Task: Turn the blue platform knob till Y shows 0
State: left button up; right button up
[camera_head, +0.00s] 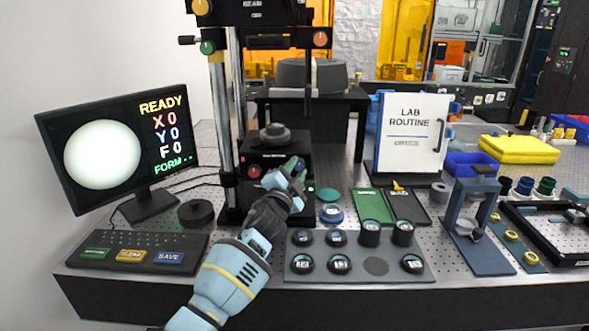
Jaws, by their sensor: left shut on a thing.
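The monitor (117,145) at the left shows READY, X 0, Y 0, F 0 and FORM with dashes, beside a plain white disc. The black interferometer (229,120) stands behind my left arm, with a dark platform (274,134) on its base. A red knob (254,171) is on the base front at the left. My left gripper (293,174) is at the right of the base front, shut on the blue knob (299,164), which is mostly hidden by the fingers. My right gripper is out of view.
A tray (355,266) with several round black-rimmed pieces lies in front. The button panel (135,251) is at the left. Green (368,203) and dark mats, a LAB ROUTINE board (411,130) and a blue-grey stand (470,209) are at the right.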

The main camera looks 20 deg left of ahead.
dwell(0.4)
pick_arm(q)
jog(key=o, duration=1)
jog(key=shift+c, duration=0.2)
jog(key=shift+s, duration=0.1)
jog(key=v, duration=0.7)
jog(key=shift+s+p, duration=0.35)
jog(key=shift+p, duration=0.1)
dwell(0.6)
